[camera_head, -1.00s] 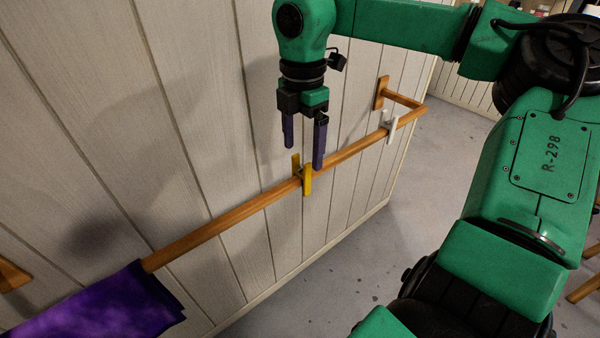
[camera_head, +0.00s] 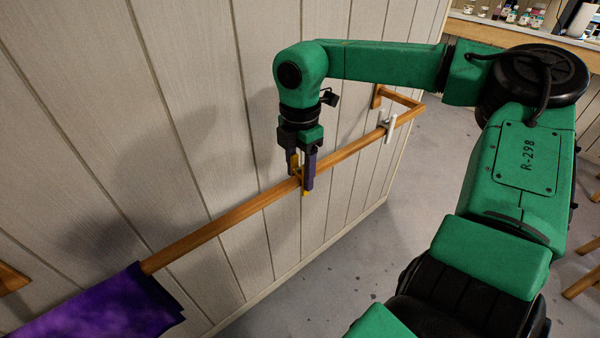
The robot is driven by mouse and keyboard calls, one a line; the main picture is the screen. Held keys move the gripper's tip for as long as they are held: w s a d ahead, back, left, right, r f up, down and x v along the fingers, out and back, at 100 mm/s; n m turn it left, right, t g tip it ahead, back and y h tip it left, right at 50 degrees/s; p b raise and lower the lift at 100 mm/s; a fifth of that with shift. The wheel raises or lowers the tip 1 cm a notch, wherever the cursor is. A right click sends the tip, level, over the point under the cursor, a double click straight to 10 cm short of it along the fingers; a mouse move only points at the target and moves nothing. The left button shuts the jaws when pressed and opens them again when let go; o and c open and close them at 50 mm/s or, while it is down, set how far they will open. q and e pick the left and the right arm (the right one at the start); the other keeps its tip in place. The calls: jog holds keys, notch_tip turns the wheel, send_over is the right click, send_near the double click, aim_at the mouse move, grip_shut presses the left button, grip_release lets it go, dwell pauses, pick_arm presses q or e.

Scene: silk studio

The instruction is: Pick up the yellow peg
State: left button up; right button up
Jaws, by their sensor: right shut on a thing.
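The yellow peg (camera_head: 305,192) is clipped on the wooden rail (camera_head: 225,222), near the rail's middle. Only small parts of it show, at its lower end and between the fingers. My right gripper (camera_head: 301,177) points down from above and is shut on the yellow peg; its purple fingers cover most of it. The peg still sits at the rail. My left gripper is not in view.
A white peg (camera_head: 388,127) sits on the rail farther right, close to the rail's wooden bracket. Purple cloth (camera_head: 95,305) hangs over the rail at lower left. The panelled wall (camera_head: 150,120) stands close behind the rail. Grey floor (camera_head: 425,190) lies open at right.

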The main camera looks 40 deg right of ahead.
jog(key=shift+r, duration=0.15)
notch_tip(320, 180, up, 12)
notch_tip(320, 180, up, 22)
jog(key=p, duration=1.1)
send_over(300, 170)
jog(key=shift+s+a, duration=0.1)
